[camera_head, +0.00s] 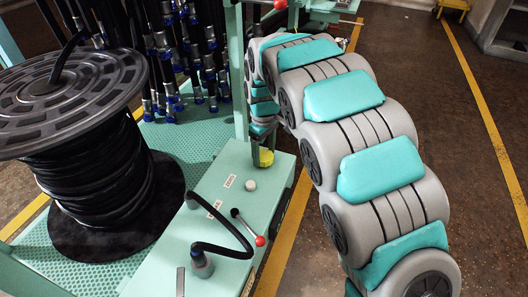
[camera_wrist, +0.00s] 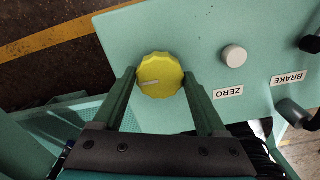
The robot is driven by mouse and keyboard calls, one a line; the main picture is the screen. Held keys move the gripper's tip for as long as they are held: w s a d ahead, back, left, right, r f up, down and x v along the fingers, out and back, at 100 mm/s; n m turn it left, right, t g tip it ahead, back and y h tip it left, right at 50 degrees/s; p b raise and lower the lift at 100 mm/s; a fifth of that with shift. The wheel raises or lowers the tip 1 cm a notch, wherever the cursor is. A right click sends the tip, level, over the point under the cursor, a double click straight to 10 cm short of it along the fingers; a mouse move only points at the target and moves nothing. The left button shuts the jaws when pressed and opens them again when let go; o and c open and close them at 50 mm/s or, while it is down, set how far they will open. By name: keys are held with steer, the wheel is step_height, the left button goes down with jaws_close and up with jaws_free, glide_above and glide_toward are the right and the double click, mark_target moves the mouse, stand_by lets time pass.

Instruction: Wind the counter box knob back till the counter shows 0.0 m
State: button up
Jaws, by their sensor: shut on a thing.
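The yellow scalloped knob (camera_wrist: 160,75) sits on the pale green panel in the wrist view, with a light pointer mark on its face. My gripper (camera_wrist: 159,82) has one finger on either side of the knob and is shut on it. In the head view the knob (camera_head: 266,158) shows at the far end of the green box (camera_head: 237,200), below my arm's end. A white round button (camera_wrist: 234,56) stands beside a ZERO label (camera_wrist: 228,92). I cannot see the counter's figures in either view.
A BRAKE label (camera_head: 214,210) and a lever with a red ball (camera_head: 260,241) are on the box, near a black bent handle (camera_head: 222,248). A hose reel (camera_head: 95,150) stands left. Hoses with blue-banded ends (camera_head: 190,60) hang behind. Floor is open at right.

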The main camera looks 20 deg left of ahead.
mark_target(264, 155)
steer(key=shift+m, duration=2.6)
stand_by(3.2)
steer(key=o, duration=1.3)
steer(key=shift+r, duration=3.9)
